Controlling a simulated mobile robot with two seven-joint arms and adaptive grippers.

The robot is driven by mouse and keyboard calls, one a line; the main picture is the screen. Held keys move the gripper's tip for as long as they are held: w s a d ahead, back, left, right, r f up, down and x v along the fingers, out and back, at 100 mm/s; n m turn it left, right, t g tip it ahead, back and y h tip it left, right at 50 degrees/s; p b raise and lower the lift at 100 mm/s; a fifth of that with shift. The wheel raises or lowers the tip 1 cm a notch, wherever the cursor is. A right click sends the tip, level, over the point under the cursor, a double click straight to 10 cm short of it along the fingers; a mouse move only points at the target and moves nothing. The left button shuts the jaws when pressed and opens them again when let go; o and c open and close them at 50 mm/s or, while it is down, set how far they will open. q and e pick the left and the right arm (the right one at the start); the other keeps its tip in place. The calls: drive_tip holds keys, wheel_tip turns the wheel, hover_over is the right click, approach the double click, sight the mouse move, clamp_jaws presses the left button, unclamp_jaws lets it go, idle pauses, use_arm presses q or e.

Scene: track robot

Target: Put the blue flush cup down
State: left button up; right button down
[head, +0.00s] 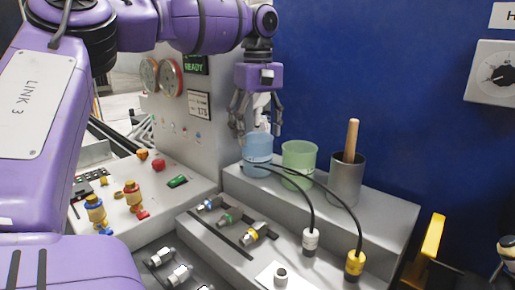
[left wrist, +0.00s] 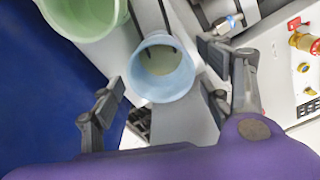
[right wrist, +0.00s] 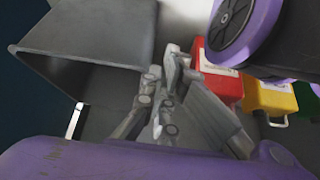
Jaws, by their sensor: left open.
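The blue flush cup (head: 257,153) stands upright at the left end of the raised grey ledge (head: 330,213). My left gripper (head: 258,128) points down just above the cup, its fingers spread at the rim. In the left wrist view the open top of the blue cup (left wrist: 162,66) lies between the parted fingers of the left gripper (left wrist: 165,82), with gaps visible on both sides. My right gripper (right wrist: 168,92) shows only in the right wrist view, its fingers together with nothing visible between them.
A green cup (head: 299,160) stands close right of the blue one, then a grey holder (head: 346,182) with a wooden stick. Black cables with white (head: 311,240) and yellow (head: 355,264) ends arch over the ledge. The grey machine panel (head: 195,125) is close on the left.

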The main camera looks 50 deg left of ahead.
use_arm(q)
drive_tip(key=shift+r, duration=2.35)
